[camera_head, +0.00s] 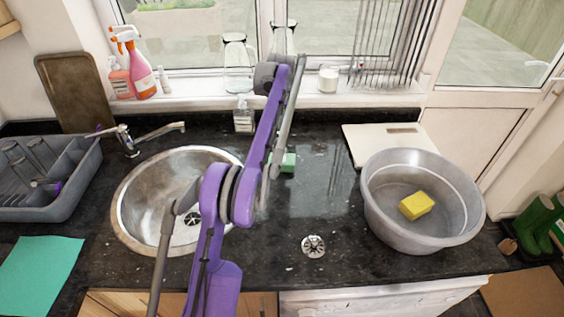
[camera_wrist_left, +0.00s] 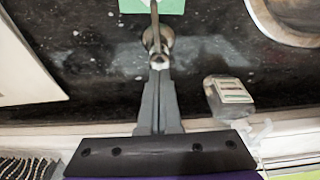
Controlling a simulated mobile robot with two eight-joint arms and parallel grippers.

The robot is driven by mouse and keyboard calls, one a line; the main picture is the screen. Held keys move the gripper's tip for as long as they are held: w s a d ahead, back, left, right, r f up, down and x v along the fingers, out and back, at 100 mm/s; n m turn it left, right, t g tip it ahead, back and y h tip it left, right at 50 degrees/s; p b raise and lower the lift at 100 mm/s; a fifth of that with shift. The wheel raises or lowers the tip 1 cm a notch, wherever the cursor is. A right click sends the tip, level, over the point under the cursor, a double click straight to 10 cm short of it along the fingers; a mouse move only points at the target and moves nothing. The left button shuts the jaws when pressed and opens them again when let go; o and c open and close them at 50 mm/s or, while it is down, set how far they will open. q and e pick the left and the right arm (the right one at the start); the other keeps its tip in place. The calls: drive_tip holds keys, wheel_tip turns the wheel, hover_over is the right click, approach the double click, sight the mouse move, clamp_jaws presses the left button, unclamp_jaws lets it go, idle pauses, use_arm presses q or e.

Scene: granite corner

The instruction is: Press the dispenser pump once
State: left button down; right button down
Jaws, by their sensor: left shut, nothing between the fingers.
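In the left wrist view, a small metallic pump head (camera_wrist_left: 159,38) with a thin spout stands on the black counter. It looks like the dispenser pump; my arm hides it in the head view. My left gripper (camera_wrist_left: 158,72) is shut and empty, its fingertips over or beside the pump head's round part. I cannot tell whether they touch. A clear labelled bottle (camera_head: 243,116) stands by the window sill and also shows in the wrist view (camera_wrist_left: 229,97). My right gripper is not in view.
A green block (camera_head: 288,162) lies by the spout. The round sink (camera_head: 128,205) and tap (camera_head: 130,142) are left. A grey basin (camera_head: 378,205) with a yellow sponge (camera_head: 415,205) stands right, before a white board (camera_head: 360,143). Glass jars (camera_head: 238,65) line the sill.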

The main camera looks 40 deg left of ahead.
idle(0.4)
